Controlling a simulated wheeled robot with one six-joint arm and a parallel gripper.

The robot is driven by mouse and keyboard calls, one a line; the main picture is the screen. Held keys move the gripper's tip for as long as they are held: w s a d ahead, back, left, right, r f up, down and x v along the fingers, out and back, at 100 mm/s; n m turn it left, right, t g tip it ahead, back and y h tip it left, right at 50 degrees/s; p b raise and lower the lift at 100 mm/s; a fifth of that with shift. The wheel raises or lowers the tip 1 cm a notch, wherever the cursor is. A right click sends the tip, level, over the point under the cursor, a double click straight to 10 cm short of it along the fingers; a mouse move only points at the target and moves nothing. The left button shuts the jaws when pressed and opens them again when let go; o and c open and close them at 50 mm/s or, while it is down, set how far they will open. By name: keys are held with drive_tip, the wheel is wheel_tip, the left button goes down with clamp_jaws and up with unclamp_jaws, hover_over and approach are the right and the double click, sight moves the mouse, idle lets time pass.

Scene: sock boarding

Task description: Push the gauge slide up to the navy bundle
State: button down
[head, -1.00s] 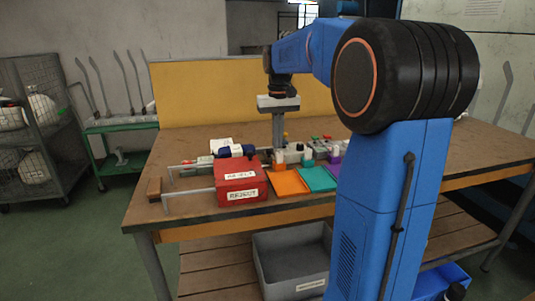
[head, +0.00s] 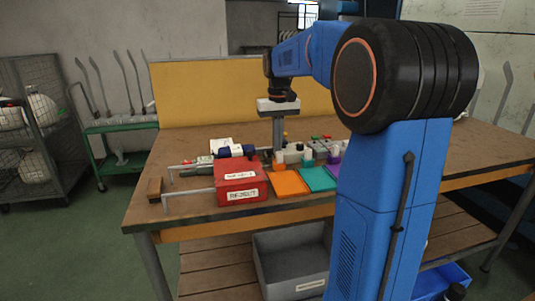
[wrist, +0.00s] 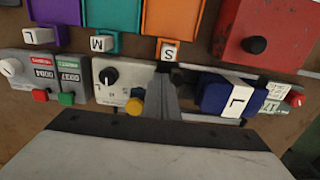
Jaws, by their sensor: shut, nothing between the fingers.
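The navy bundle (wrist: 215,97) lies on the gauge with a white band marked L around it. In the head view the navy bundle (head: 236,150) shows behind the red box. My gripper (wrist: 165,70) is shut and empty, its fingers just left of the bundle in the wrist view, with a small gap between them. In the head view my gripper (head: 278,157) points down, to the right of the bundle. I cannot clearly make out the gauge slide; it may be hidden by the fingers. The gauge's green readout (wrist: 273,97) shows beyond the bundle.
A red REJECT box (head: 240,181) stands in front of the bundle. Orange (head: 289,183), teal (head: 317,179) and purple (wrist: 55,12) trays lie beside it, with S, M and L tags. A grey panel with a black knob (wrist: 111,76) and a yellow button (wrist: 135,106) is close to the fingers.

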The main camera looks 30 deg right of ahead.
drive_tip(key=shift+w+a, duration=0.3)
drive_tip(key=shift+a, duration=0.65)
drive_tip(key=shift+w+a, duration=0.25)
drive_tip(key=shift+a, duration=0.65)
drive_tip(key=shift+w+a, duration=0.3)
drive_tip(key=shift+a, duration=0.65)
idle(1.0)
drive_tip(key=shift+s+d, duration=0.15)
drive_tip(key=shift+d, duration=0.3)
wheel_tip(320, 180, up, 7)
drive_tip(key=shift+d, duration=0.15)
idle(1.0)
idle(0.4)
